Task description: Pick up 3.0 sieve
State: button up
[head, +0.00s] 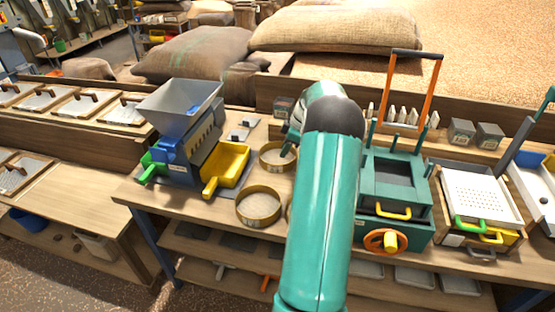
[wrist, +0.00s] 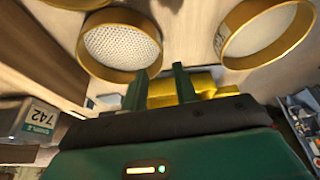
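Round sieves with brass-yellow rims lie on the bench. In the head view one sieve (head: 260,207) is in front, and another sieve (head: 277,157) is behind it, partly covered by my gripper (head: 287,142). A further rim is mostly hidden behind my arm. In the wrist view a sieve with a coarse mesh (wrist: 121,46) is at upper left and a finer-looking sieve (wrist: 266,32) at upper right. No size mark is readable on either. My gripper (wrist: 160,80) has its two green fingers apart, with nothing held between them; both sieves appear beyond the fingertips.
A blue machine with a grey hopper (head: 181,102) and yellow tray (head: 229,166) stands left of the sieves. A green machine (head: 394,190) with an orange handle stands right of my arm. The wrist view shows a box labelled 742 (wrist: 38,120) at left.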

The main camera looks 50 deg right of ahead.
aim_at(275, 165)
jog(key=x, duration=0.9)
jog(key=shift+w+f, duration=0.1)
jog(key=shift+f, duration=0.05)
grip_shut()
